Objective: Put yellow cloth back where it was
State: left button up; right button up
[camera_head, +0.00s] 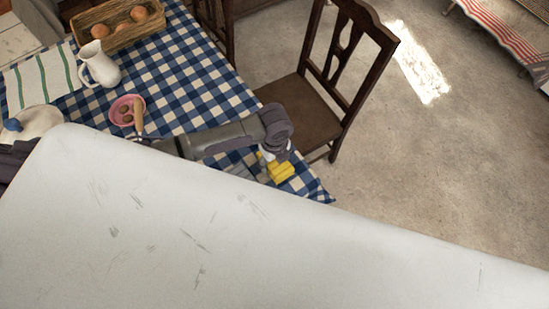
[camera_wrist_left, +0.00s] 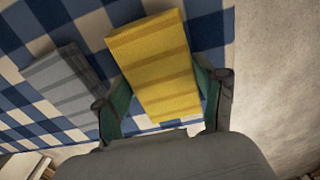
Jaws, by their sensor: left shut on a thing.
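The yellow cloth (camera_head: 281,171) is a folded, striped block near the right corner of the checked table. My left gripper (camera_head: 266,158) reaches over the table from the left and is at the cloth. In the left wrist view the yellow cloth (camera_wrist_left: 155,70) sits between the two fingers of my left gripper (camera_wrist_left: 165,100), which are shut on it. Whether the cloth touches the table is hard to tell. A grey folded cloth (camera_wrist_left: 62,85) lies just left of it, apart from the fingers. My right gripper is not in view.
The blue-checked table (camera_head: 200,75) holds a pink bowl (camera_head: 120,104), a white jug (camera_head: 97,66), a basket (camera_head: 92,20) with eggs and a striped towel (camera_head: 40,80). A dark wooden chair (camera_head: 305,110) stands at the table's right edge. A large pale surface fills the foreground.

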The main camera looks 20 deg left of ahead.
aim_at(275, 161)
pick_arm(q)
jog(key=shift+f, duration=0.25)
jog(key=shift+f, duration=0.15)
jog(key=o, duration=1)
notch_tip(275, 161, up, 12)
jog(key=shift+r+b, duration=0.15)
jog(key=shift+b, duration=0.2)
